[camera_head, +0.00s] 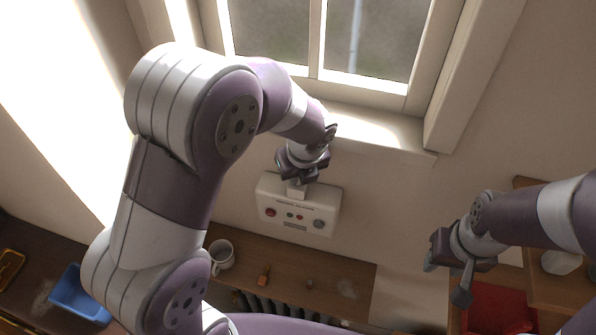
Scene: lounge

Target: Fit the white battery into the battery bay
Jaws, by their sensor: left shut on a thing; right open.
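My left gripper (297,177) is shut on the white battery (296,190), of which only a small pale part shows below the fingers. The battery is at the top edge of a white wall box (328,207) with a red button, small lights and a round dial. The battery bay itself is hidden behind my gripper and the battery. I cannot tell whether the battery is inside the bay or just above it. My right gripper (448,278) is open and empty, at the right, away from the box.
A wooden shelf (350,275) below the box carries a white mug (222,256) and a small orange-brown item (264,276). A blue tray (73,296) is at lower left. A red object (497,312) lies below my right gripper. A window sill (375,133) juts out above the box.

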